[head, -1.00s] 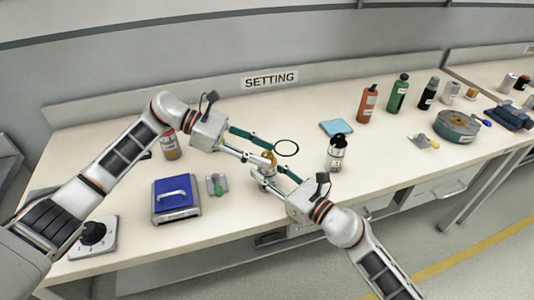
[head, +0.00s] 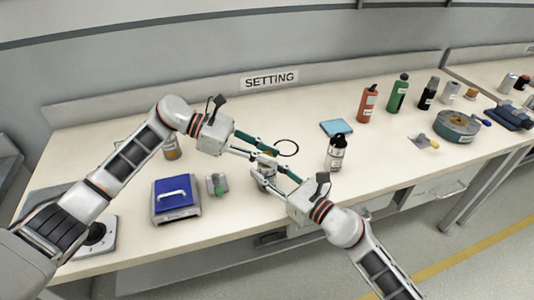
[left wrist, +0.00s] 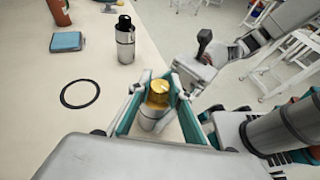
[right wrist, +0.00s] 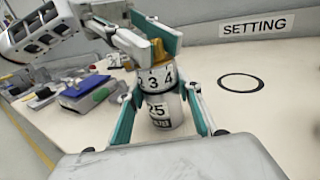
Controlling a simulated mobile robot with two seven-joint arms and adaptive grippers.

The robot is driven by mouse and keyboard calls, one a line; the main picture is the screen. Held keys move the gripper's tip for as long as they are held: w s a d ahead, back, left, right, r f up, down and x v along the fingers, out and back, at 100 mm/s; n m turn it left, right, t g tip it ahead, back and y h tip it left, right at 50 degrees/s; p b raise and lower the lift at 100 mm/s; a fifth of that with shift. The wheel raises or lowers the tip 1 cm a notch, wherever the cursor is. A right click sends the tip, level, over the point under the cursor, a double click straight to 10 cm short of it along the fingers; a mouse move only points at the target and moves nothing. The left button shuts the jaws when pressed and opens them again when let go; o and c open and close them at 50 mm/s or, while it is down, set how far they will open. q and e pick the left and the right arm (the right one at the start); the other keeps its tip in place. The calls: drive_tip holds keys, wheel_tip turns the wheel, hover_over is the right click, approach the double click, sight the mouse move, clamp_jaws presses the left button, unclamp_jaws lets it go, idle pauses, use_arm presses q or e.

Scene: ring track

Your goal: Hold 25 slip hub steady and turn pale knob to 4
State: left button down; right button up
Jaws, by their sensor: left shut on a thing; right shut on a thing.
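The slip hub (right wrist: 159,112) is a silver upright cylinder near the table's front edge, marked 25 below and 2, 3, 4 on its upper band in the right wrist view. On top sits the knob (left wrist: 158,92), which looks amber rather than pale. My left gripper (head: 266,156) comes in from the left and is shut on the knob. My right gripper (head: 273,179) comes from the front right and is shut on the hub's body. The fingers hide much of the hub in the head view. I cannot tell which number the knob points to.
A black ring (head: 287,147) lies flat behind the hub. A silver bottle with a black top (head: 335,153) stands to the right. A blue-lidded box (head: 176,198) and a small green-knobbed fixture (head: 217,184) stand to the left. A blue pad (head: 335,127) lies behind.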

use_arm(q)
drive_tip(key=shift+a+f, duration=0.1)
drive_tip(key=n+t, duration=0.3)
drive_tip(key=t, duration=0.1)
drive_tip(key=shift+f+n, duration=0.1)
drive_tip(key=shift+n, duration=0.3)
drive_tip(key=shift+s+n+t+y, duration=0.1)
drive_tip(key=shift+n+t+y, duration=0.8)
drive_tip(key=shift+n+t, duration=1.4)
drive_tip(key=shift+t+y, duration=0.3)
drive_tip(key=shift+t, duration=0.2)
drive_tip(key=c, duration=1.8)
unclamp_jaws()
drive_tip(key=shift+r, duration=0.2)
